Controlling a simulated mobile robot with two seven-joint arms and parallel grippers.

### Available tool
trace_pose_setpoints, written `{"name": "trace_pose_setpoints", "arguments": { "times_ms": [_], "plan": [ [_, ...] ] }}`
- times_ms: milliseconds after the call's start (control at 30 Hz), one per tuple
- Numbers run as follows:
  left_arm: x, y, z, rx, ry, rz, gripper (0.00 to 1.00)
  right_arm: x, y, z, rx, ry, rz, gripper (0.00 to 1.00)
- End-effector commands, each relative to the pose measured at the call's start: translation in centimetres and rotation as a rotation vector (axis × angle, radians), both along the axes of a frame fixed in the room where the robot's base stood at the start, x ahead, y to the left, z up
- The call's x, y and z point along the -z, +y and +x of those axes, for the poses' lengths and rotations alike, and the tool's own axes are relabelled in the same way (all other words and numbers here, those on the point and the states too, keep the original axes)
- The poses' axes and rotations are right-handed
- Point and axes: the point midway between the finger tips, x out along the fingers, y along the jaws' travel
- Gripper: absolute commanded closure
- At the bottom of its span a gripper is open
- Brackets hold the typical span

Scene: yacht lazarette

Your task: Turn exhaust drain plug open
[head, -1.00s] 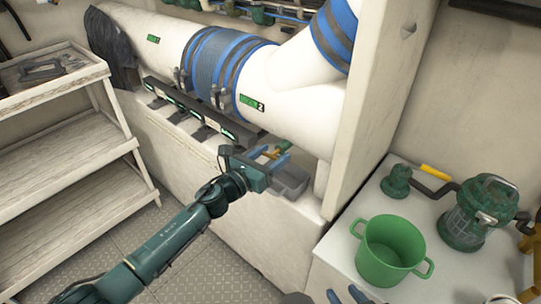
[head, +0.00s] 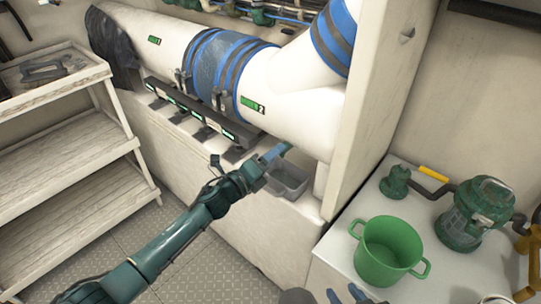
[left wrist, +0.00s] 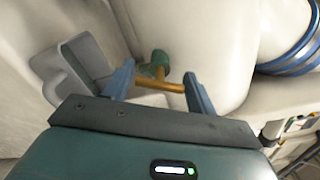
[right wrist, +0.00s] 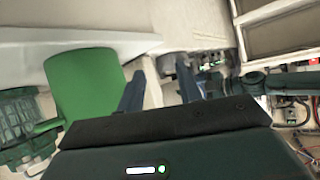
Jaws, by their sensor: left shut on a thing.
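The exhaust drain plug, a green fitting (left wrist: 158,62) with a brass T-shaped handle (left wrist: 160,84), is on the underside of the white exhaust pipe (head: 300,125). My left gripper (left wrist: 158,85) is shut on the brass handle, with one blue finger at each end of its crossbar. In the head view my left gripper (head: 276,154) is below the pipe and hides the plug. My right gripper (head: 347,297) is at the bottom edge of the head view. In the right wrist view its fingers (right wrist: 160,85) are apart with nothing between them.
A grey tray (head: 290,182) sits on the ledge beneath the plug, close to my left gripper. A green pot (head: 388,248) and a green lantern-like unit (head: 478,213) stand on the white counter at the right. Wooden shelves (head: 70,140) stand at the left.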

Motion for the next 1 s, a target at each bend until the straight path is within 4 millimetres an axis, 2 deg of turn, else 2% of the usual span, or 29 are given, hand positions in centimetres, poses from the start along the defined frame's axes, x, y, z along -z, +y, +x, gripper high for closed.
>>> {"name": "trace_pose_setpoints", "arguments": {
  "times_ms": [600, 1000],
  "plan": [
    [0.0, 0.0, 0.0, 0.0, 0.348, -0.475, 0.66, -1.2, -0.3, -0.1, -0.017, 0.0, -0.042, 0.65],
    [0.1, 0.0, -0.1, 0.0, 0.567, -0.777, 0.66, -1.3, -0.7, -0.2, 0.0, 0.02, -0.046, 0.65]
  ]
}}
